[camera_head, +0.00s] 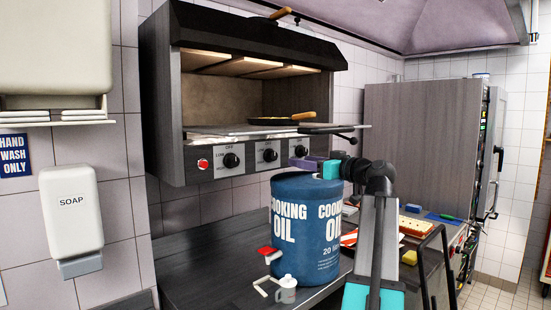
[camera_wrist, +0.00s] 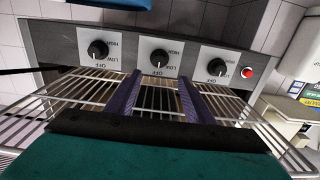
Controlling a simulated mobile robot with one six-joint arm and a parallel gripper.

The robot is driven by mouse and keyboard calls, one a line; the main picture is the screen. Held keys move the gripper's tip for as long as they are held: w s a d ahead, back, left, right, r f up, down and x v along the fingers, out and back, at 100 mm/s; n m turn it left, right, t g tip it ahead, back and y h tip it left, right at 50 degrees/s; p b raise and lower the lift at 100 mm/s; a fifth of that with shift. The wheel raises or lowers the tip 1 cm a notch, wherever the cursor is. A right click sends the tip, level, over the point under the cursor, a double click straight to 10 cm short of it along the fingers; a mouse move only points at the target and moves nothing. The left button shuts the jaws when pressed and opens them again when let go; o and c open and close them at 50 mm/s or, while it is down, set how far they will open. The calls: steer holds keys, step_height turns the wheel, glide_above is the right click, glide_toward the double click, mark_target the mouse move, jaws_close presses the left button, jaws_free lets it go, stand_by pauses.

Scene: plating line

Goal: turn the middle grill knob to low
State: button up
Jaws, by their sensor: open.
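The middle grill knob (camera_head: 269,155) is a black round knob on a pale plate, between two like knobs on the grill's grey front panel. In the wrist view the middle knob (camera_wrist: 159,58) shows upside down, with OFF, LOW and HIGH printed around it. I cannot tell its exact pointer setting. My gripper (camera_head: 298,163) has purple fingers and is right of and a little below the middle knob in the head view. In the wrist view my gripper (camera_wrist: 157,88) is open and empty, its fingertips apart and lined up either side of the middle knob, not visibly touching it.
The left knob (camera_head: 231,160) and right knob (camera_head: 302,150) flank the middle one. A red light (camera_head: 203,164) is at the panel's left. A wire rack (camera_wrist: 75,95) spans the wrist view near my fingers. A blue cooking oil drum (camera_head: 300,230) stands on the counter below.

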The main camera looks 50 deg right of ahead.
mark_target(275, 156)
steer(key=w+p, duration=0.1)
steer(key=w, duration=0.3)
steer(key=w+p, duration=0.1)
steer(key=w, duration=0.4)
steer(key=w+d+p, duration=0.1)
steer(key=w, duration=0.3)
steer(key=shift+w+p, duration=0.15)
steer(key=shift+p, duration=0.15)
